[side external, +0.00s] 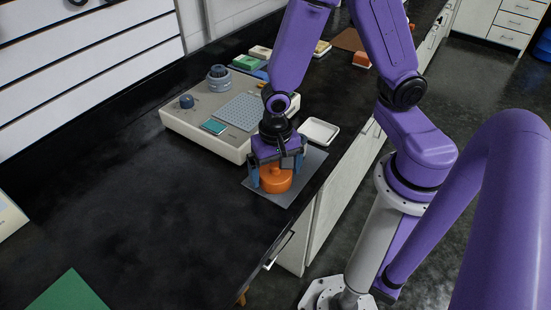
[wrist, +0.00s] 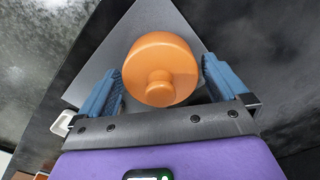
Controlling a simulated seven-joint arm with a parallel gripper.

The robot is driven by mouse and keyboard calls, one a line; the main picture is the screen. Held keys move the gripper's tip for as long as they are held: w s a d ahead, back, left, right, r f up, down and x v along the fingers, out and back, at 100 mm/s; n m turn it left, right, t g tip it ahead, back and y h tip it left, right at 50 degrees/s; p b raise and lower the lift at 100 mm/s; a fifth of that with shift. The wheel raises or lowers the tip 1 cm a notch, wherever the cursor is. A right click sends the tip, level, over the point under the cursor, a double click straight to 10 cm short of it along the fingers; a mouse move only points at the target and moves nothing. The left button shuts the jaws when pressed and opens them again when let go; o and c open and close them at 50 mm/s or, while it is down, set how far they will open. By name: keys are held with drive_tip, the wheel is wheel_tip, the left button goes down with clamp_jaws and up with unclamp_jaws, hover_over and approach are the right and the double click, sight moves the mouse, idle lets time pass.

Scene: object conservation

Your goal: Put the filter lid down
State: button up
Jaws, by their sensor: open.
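The filter lid is most likely the orange round piece with a small knob (wrist: 161,62); it also shows in the side view (side external: 277,181). It sits on a grey square mat (side external: 312,163) near the counter's front edge. The mat also shows in the wrist view (wrist: 150,17). My gripper (wrist: 162,85) is open, its two blue fingers on either side of the orange lid, with a gap visible at the left finger. In the side view my gripper (side external: 271,178) is low over the mat. Whether the right finger touches the lid is hard to tell.
A beige device (side external: 177,122) with a knob and a perforated plate stands behind the mat. A white tray (side external: 320,131) lies to the right of it. Small coloured boxes (side external: 246,62) stand farther back.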

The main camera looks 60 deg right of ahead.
sight(276, 164)
wheel_tip(276, 164, up, 12)
drive_tip(key=shift+f, duration=0.1)
drive_tip(key=s+d+r+n, duration=0.1)
drive_tip(key=s+d+n, duration=0.1)
drive_tip(key=s+n, duration=0.4)
drive_tip(key=s+d+r+n, duration=0.2)
drive_tip(key=s+n, duration=0.3)
drive_tip(key=n, duration=0.8)
drive_tip(key=shift+s+d, duration=0.2)
drive_tip(key=shift+s, duration=0.15)
